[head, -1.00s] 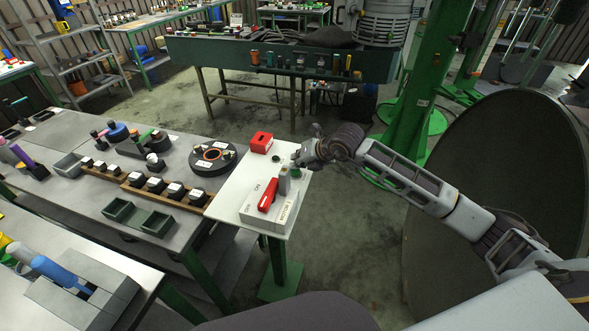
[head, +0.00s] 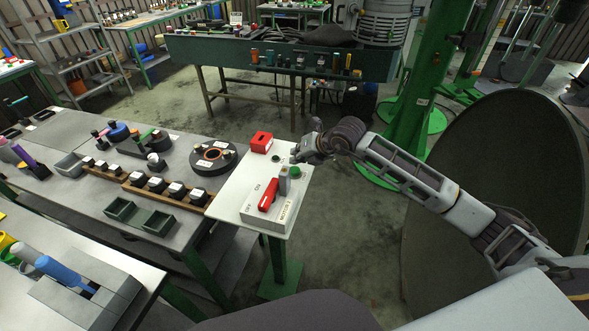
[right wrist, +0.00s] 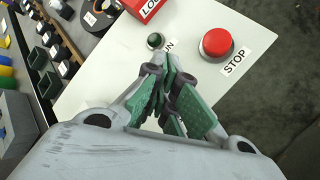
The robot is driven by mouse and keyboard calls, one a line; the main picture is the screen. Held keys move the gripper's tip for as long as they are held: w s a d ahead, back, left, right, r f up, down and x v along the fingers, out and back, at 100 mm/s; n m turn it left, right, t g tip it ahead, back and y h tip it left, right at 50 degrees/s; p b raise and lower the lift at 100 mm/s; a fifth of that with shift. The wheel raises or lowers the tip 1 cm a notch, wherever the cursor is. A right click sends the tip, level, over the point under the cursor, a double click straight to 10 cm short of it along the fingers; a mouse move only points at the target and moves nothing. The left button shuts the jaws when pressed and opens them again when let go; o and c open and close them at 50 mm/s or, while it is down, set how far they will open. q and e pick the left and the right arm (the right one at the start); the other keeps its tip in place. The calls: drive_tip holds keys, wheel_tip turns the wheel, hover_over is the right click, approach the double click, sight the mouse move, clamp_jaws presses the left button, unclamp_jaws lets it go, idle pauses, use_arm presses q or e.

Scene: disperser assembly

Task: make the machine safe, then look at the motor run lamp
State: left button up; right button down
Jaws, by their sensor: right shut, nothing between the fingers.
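My right gripper (head: 297,158) is shut and empty over the far right part of the white panel table (head: 237,190). In the right wrist view its fingertips (right wrist: 164,66) are just below the dark green RUN button (right wrist: 155,41); I cannot tell if they touch. The red STOP button (right wrist: 217,43) is right of it. A red lock box (head: 261,142) stands at the panel's back. The grey MOTOR 1 switch box (head: 268,216) carries a red handle (head: 268,195) beside ON and OFF labels. My left gripper is out of view.
A grey bench (head: 85,190) at left holds a round black fixture (head: 213,155), a wooden rack of black blocks and green bins (head: 139,216). A green column (head: 425,90) and a large dark disc (head: 490,180) are on the right. Floor is clear behind the panel.

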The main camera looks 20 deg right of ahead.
sight(297, 168)
drive_tip(key=shift+r, duration=0.7)
drive_tip(key=shift+r+p, duration=0.85)
drive_tip(key=shift+r, duration=0.6)
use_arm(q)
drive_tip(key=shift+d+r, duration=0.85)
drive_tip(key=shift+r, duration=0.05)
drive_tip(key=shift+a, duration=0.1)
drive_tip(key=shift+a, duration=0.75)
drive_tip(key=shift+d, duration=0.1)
